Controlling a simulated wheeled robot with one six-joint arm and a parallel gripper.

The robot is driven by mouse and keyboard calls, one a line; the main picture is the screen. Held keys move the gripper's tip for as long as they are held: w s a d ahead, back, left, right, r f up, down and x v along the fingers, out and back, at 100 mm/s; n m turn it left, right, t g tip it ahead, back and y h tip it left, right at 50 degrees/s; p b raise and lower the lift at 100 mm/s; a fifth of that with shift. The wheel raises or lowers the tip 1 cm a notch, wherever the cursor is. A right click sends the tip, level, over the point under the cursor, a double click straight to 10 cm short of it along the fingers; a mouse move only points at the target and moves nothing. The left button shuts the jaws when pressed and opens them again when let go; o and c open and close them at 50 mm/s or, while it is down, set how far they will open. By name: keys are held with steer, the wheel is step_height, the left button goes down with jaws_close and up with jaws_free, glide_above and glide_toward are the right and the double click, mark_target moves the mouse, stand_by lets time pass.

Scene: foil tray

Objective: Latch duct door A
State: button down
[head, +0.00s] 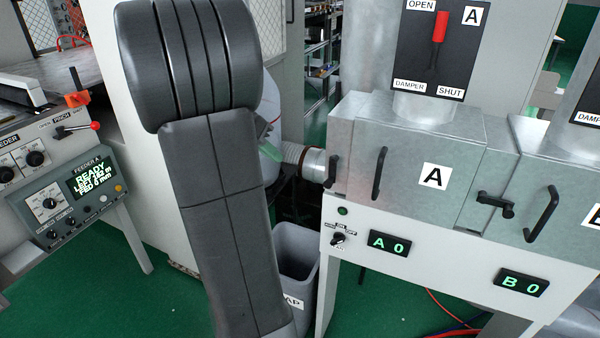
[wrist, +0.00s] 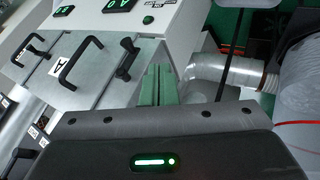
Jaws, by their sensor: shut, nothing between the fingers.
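Duct door A (head: 405,160) is a grey metal panel with a white "A" label, and it also shows in the wrist view (wrist: 75,85). Its black bar handle (head: 379,173) is near its left edge. A black latch lever (head: 333,171) stands roughly upright left of that handle; in the wrist view the lever (wrist: 129,50) is beyond my fingers. I see no clear gap at the door, but cannot tell if it is fully closed. My gripper (wrist: 157,84) has green fingers, shut and empty, apart from the lever. In the head view my arm hides most of it.
A horizontal black lever (head: 495,203) sits between doors A and B. Door B's handle (head: 541,214) is at the right. A silver flexible hose (head: 303,158) is beside the cabinet's left end. A grey bin (head: 298,258) stands below. The feeder panel (head: 75,205) is at the left.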

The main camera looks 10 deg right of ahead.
mark_target(332, 171)
steer(key=shift+s+d, duration=0.1)
steer(key=s+d+f+p, duration=0.1)
steer(key=d+f+p, duration=0.1)
steer(key=d+f, duration=0.5)
steer(key=shift+s+d, duration=0.3)
steer(key=shift+d, duration=1)
